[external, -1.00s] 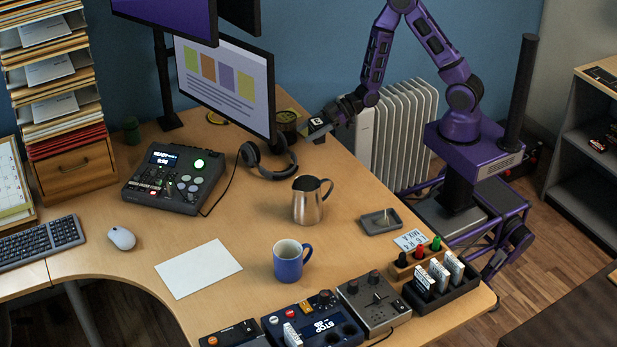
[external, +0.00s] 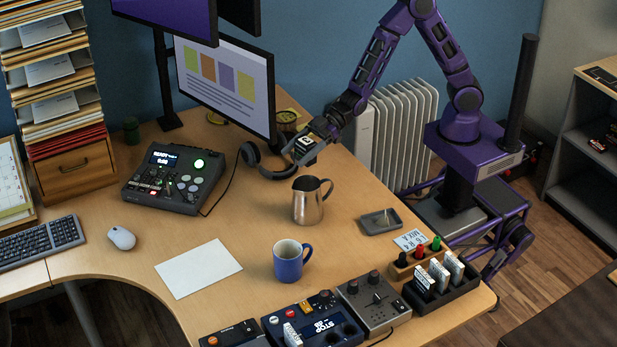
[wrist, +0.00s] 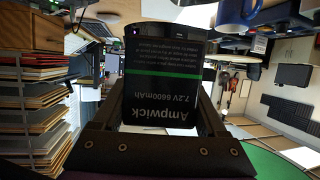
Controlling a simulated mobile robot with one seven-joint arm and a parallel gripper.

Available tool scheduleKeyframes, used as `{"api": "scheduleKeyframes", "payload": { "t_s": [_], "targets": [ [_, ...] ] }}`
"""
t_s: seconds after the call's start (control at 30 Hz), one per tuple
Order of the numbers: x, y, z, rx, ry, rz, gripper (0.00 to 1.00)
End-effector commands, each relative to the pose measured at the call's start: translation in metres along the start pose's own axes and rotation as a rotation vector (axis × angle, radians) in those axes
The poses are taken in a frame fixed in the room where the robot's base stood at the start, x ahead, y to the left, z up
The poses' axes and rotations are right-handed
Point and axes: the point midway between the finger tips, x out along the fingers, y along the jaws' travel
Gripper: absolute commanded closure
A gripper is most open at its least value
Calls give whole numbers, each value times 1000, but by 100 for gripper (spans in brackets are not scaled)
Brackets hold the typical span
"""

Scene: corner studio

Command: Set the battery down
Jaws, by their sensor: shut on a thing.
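My gripper (external: 306,149) is shut on the battery (external: 304,141), a dark block with a pale label on its end. It is above the desk's far right part, behind the steel jug and over the headphones' right side. In the wrist view the battery (wrist: 165,85) is black with a green stripe and the print "Ampwick 7.2V 6600mAh", held between the two fingers. I cannot tell from the external view how high it hangs above the desk (external: 345,175).
A steel jug (external: 309,203) stands just in front of my gripper. Headphones (external: 268,163) and the monitor (external: 226,85) are to its left. A small grey tray (external: 380,222) lies to the right. A blue mug (external: 289,262) and white sheet (external: 199,269) are nearer. Bare desk lies between.

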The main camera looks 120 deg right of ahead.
Motion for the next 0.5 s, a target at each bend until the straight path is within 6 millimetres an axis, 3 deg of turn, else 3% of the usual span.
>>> {"api": "scheduleKeyframes", "payload": {
  "t_s": [0.3, 0.5],
  "targets": [
    [99, 64, 7, 51, -3, 110, 100],
    [141, 94, 20, 82, -15, 164, 100]
  ]
}}
